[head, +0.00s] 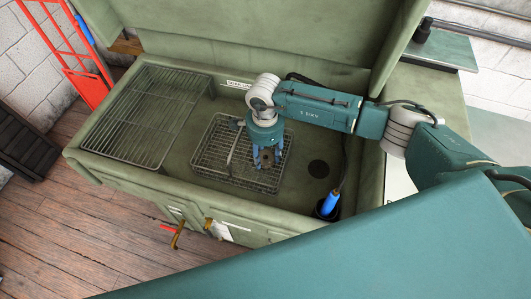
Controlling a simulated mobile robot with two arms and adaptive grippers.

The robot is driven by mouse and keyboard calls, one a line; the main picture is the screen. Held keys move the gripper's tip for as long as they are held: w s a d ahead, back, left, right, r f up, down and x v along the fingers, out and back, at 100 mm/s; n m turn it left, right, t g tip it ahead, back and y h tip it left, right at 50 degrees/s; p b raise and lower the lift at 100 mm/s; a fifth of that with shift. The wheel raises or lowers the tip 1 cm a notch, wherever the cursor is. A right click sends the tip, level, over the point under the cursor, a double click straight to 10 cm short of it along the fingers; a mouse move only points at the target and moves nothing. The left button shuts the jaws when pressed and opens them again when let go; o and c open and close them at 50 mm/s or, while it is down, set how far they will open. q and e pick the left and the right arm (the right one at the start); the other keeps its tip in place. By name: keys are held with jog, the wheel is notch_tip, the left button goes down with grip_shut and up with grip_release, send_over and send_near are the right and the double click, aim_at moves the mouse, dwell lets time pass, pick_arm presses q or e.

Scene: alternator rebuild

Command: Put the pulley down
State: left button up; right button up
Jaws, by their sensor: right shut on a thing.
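My right gripper (267,162) points down over a wire basket (209,164) in the green wash basin. Its blue fingers are shut on a small dark thing, which I take to be the pulley (266,157). The pulley is mostly hidden by the fingers. It is at the right part of the basket; I cannot tell whether it touches the basket's mesh. My left gripper is not in view.
A wire rack (150,112) covers the left part of the green basin (290,204). A round drain (319,169) and a blue-handled brush (330,203) are right of the basket. The raised lid (260,35) stands behind. Bare basin floor lies around the drain.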

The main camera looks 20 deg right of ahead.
jog(key=shift+f, duration=0.2)
jog(key=o, duration=1.3)
jog(key=shift+r, duration=0.15)
notch_tip(320, 180, up, 12)
jog(key=b, duration=0.3)
